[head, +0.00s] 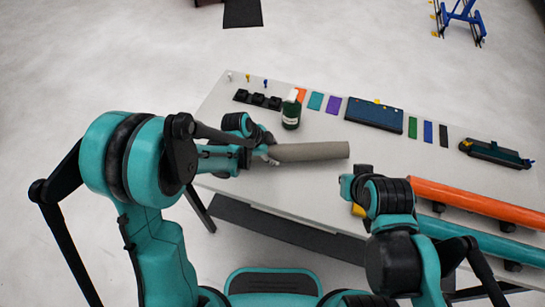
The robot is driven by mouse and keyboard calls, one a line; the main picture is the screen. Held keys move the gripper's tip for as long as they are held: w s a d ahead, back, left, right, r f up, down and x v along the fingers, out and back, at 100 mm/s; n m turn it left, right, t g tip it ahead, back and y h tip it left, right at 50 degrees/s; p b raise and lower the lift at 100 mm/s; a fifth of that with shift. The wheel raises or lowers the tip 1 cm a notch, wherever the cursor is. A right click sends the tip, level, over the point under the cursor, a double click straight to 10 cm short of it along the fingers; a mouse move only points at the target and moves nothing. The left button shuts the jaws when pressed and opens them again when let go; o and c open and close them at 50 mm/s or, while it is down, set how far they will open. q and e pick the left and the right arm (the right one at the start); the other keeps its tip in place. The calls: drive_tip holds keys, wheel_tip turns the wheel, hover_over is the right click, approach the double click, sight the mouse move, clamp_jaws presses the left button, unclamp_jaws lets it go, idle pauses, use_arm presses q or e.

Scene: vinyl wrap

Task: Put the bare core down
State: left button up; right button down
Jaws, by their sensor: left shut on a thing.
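The bare core (312,152) is a grey-brown tube lying roughly level, across the left half of the white table. My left gripper (270,152) is shut on its left end. I cannot tell whether the core touches the table or is held just above it. My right gripper (350,187) is near the table's front edge, right of the core and apart from it; its fingers are too hidden to tell their state.
A dark green bottle (291,114) stands close behind the core. Colour swatches, a dark blue case (374,115) and a dark tool (496,153) line the back. An orange roll (470,201) and a teal roll (480,238) lie at right. The table (395,158) is clear right of the core.

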use_arm(q)
wheel_tip(320, 180, down, 3)
drive_tip(key=shift+r+b, duration=0.15)
drive_tip(key=shift+b, duration=0.25)
drive_tip(key=o, duration=1.3)
